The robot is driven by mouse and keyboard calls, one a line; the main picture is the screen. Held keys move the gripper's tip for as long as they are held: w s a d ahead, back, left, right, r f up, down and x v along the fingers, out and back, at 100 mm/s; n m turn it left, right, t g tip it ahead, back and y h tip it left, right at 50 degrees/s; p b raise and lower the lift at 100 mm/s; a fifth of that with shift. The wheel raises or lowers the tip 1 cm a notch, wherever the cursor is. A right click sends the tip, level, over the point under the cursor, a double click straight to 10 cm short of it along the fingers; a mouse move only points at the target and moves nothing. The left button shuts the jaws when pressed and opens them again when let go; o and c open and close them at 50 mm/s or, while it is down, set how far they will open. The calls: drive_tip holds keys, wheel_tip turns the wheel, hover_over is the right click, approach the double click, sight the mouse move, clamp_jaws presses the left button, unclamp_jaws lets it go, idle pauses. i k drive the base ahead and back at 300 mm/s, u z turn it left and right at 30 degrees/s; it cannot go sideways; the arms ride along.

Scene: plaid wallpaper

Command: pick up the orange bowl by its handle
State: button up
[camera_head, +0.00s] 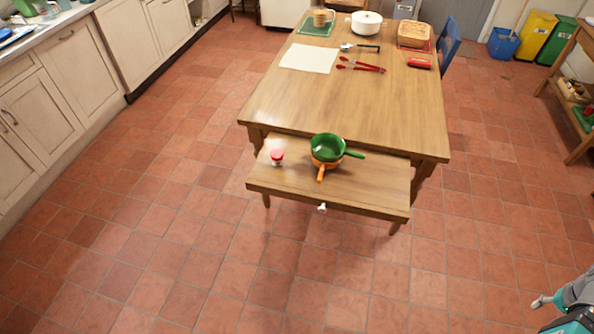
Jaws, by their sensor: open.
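The orange bowl (316,160) rests on the pulled-out lower board (372,189) at the table's near end. Its short orange handle (321,173) points toward the camera, slightly left. A green bowl (327,146) sits in or on top of the orange one and hides most of it. The green handle (354,154) points right. My gripper cannot be made out. Only a teal and grey part, which looks like my own arm, shows at the lower right edge, well away from the bowls.
A red-capped jar (277,157) stands left of the bowls. The wooden table (340,110) behind holds red tongs (361,65), a white pot (366,23) and a basket (415,35). A white knob (322,208) is on the board's front. Tiled floor in front is clear.

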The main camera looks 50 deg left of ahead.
sight(323, 166)
drive_tip(key=k, duration=1.4)
drive_tip(key=u, duration=1.3)
drive_tip(key=i, duration=1)
